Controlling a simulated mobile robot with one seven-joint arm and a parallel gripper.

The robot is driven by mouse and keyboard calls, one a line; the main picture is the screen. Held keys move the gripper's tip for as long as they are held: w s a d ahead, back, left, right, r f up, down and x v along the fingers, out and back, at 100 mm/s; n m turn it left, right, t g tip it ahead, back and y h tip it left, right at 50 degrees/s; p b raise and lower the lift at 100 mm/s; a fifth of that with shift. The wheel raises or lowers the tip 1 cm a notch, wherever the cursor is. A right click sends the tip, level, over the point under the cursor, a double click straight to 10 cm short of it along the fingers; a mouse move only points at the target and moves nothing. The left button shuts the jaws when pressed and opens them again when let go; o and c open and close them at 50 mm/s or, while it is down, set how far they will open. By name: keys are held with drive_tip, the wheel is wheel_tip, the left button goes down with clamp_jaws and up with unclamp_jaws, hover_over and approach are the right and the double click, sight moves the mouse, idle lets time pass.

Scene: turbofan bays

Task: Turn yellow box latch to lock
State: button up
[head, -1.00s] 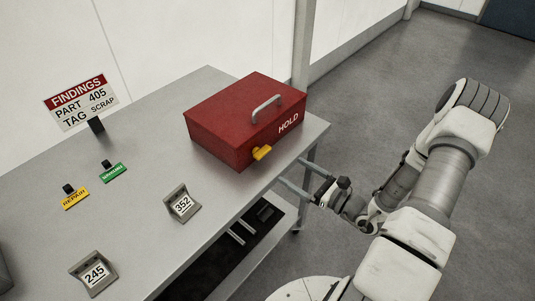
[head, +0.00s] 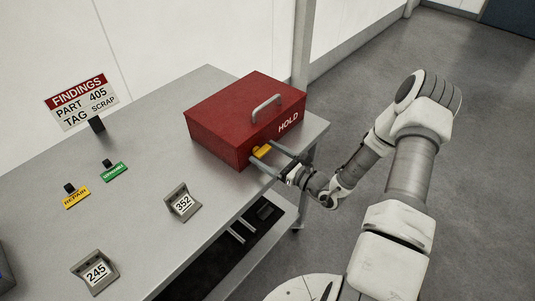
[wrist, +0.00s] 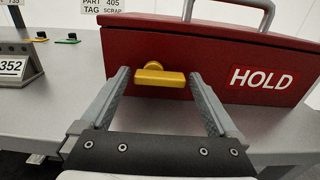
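The red box (head: 222,128) marked HOLD sits closed on the grey table, with a metal handle on its lid. Its yellow latch (head: 261,151) is on the front face; in the wrist view the latch (wrist: 160,78) has a round pivot with a bar lying about level. My gripper (head: 262,160) is at the front of the box, around the latch. In the wrist view my gripper (wrist: 160,82) is open, one finger to the left of the latch and one to the right, with gaps on both sides.
On the table (head: 140,150) stand number blocks 352 (head: 183,204) and 245 (head: 95,273), a yellow REPAIR tag (head: 75,198), a green tag (head: 114,172) and a FINDINGS sign (head: 82,102). A dark lower shelf (head: 215,255) lies under the table's front edge.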

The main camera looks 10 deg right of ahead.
drive_tip(key=c, duration=1.1)
drive_tip(key=shift+o, duration=0.2)
drive_tip(key=n+b, duration=0.2)
drive_tip(key=n, duration=0.2)
drive_tip(key=shift+n, duration=0.3)
drive_tip(key=n+b, duration=0.4)
drive_tip(key=shift+s+a+n, duration=0.1)
drive_tip(key=shift+a+n, duration=0.05)
drive_tip(key=shift+n, duration=0.15)
drive_tip(key=n+b, duration=0.3)
drive_tip(key=b, duration=0.1)
drive_tip(key=n+b, duration=0.3)
drive_tip(key=shift+s+a+b, duration=0.15)
drive_tip(key=shift+b, duration=0.2)
drive_tip(key=n+b, duration=0.2)
drive_tip(key=b, duration=0.1)
drive_tip(key=shift+r, duration=0.15)
drive_tip(key=shift+r+n+b, duration=0.1)
drive_tip(key=shift+n+b, duration=0.2)
drive_tip(key=shift+b, duration=0.15)
drive_tip(key=shift+r, duration=0.1)
